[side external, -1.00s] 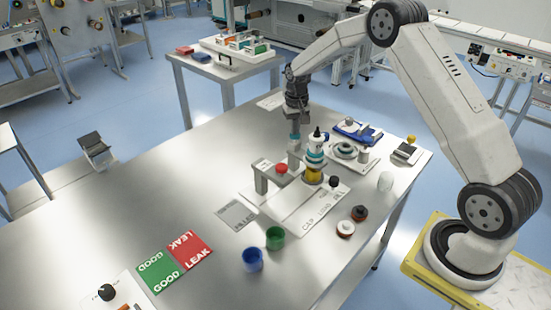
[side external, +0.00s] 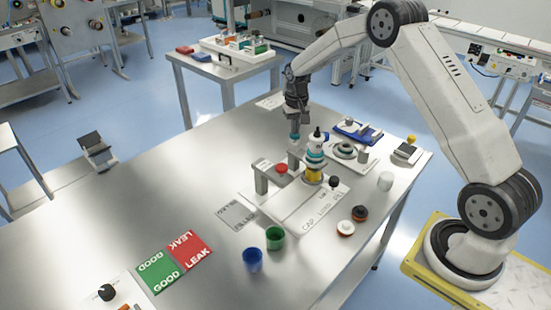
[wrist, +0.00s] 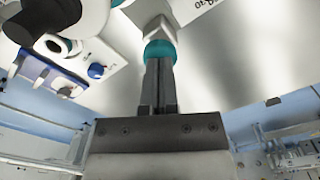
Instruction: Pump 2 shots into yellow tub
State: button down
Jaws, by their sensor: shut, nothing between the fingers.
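The yellow tub (side external: 314,175) appears as a short yellow band in the white fixture, beneath a white-and-teal upright unit (side external: 315,153). Nothing is between the fingers. Whether the fingertips touch the teal top is unclear. The inside of the tub is hidden.
A blue cup (side external: 252,260) and a green cup (side external: 275,238) stand in front of the fixture. Dark and white caps (side external: 346,228), a white cup (side external: 386,181) and a blue tray (side external: 357,131) lie to the right. The left table is mostly clear.

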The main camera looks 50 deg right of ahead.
jog(key=shift+r, duration=1.75)
jog(key=shift+f, duration=2.2)
jog(key=shift+r, duration=2.25)
jog(key=shift+r, duration=3)
